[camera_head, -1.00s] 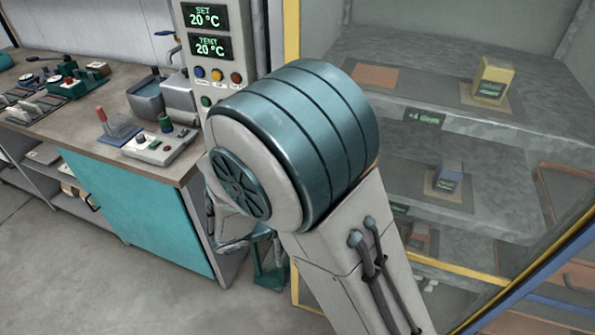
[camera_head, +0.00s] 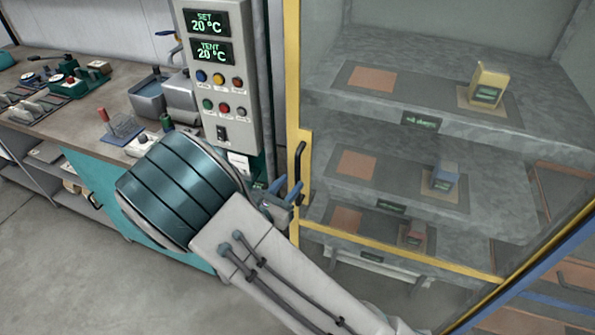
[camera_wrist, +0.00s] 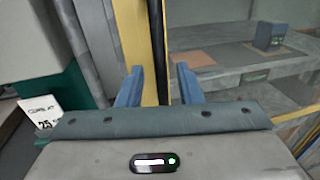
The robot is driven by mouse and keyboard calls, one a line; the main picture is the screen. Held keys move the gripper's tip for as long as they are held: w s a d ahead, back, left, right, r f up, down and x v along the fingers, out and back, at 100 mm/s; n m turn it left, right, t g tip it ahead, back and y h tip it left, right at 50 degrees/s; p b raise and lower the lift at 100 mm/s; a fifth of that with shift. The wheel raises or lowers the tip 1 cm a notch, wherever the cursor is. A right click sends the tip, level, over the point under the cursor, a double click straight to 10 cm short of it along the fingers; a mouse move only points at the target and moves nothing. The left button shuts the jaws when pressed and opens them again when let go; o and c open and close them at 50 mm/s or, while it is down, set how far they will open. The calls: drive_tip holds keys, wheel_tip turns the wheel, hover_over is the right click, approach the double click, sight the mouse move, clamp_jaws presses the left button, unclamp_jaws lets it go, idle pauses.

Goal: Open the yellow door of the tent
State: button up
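The tent has a transparent door in a yellow frame (camera_head: 292,80), which appears shut. A black vertical handle (camera_head: 299,165) sits on the frame's left edge. My gripper (camera_head: 292,194) is at the lower part of this handle, its blue fingers partly hidden by my arm. In the wrist view the two blue fingers (camera_wrist: 159,85) stand apart, with the black handle (camera_wrist: 159,50) between them and the yellow frame (camera_wrist: 132,35) behind. A gap shows between the handle and each finger.
A grey control panel (camera_head: 222,110) with displays reading 20 °C stands just left of the door. Inside the tent, shelves (camera_head: 465,125) hold small yellow, blue and red boxes. A workbench (camera_head: 60,125) with tools is at the left.

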sight(297, 177)
drive_tip(key=shift+p+x, duration=0.4)
drive_tip(key=shift+x, duration=1.95)
clamp_jaws()
drive_tip(key=shift+d, duration=0.15)
